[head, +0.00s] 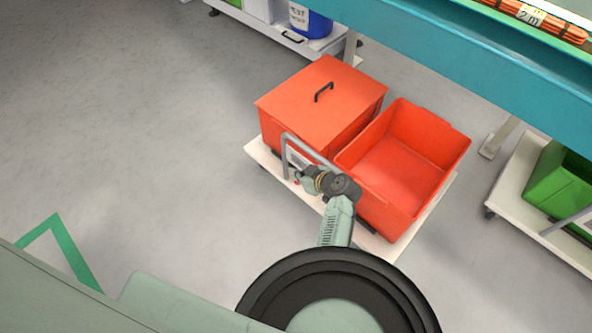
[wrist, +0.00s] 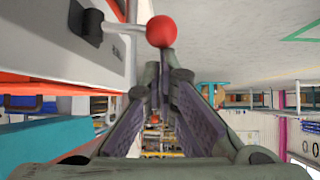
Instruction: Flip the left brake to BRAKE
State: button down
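The brake lever shows in the wrist view as a pale rod with a red ball knob (wrist: 161,31), coming out of a black pivot (wrist: 88,22) on a light grey panel (wrist: 60,50). Small lettering on the panel is not readable. My gripper (wrist: 165,68) has its fingers drawn together at the tips, just below the knob in the picture. The tips look very close to the knob; I cannot tell whether they touch. In the head view my gripper (head: 305,172) is at the grey handle of the white trolley (head: 258,157), partly hiding the brake panel.
The trolley carries a lidded red bin (head: 305,100) and an open, empty red bin (head: 440,125). Its grey bar handle (head: 310,148) rises close beside my gripper. A teal bench (head: 470,60) is behind, and another trolley with a green bin (head: 560,180) stands right. The floor left is clear.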

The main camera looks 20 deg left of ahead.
jog(key=shift+s+d+f+b, duration=0.3)
jog(key=shift+s+d+b, duration=0.15)
jog(key=shift+d+b, duration=0.2)
jog(key=shift+r, duration=0.15)
jog(key=shift+w+a, duration=0.1)
jog(key=shift+w+a+b, duration=0.35)
jog(key=shift+w, duration=0.3)
jog(key=v, duration=1.2)
jog(key=shift+r, duration=0.15)
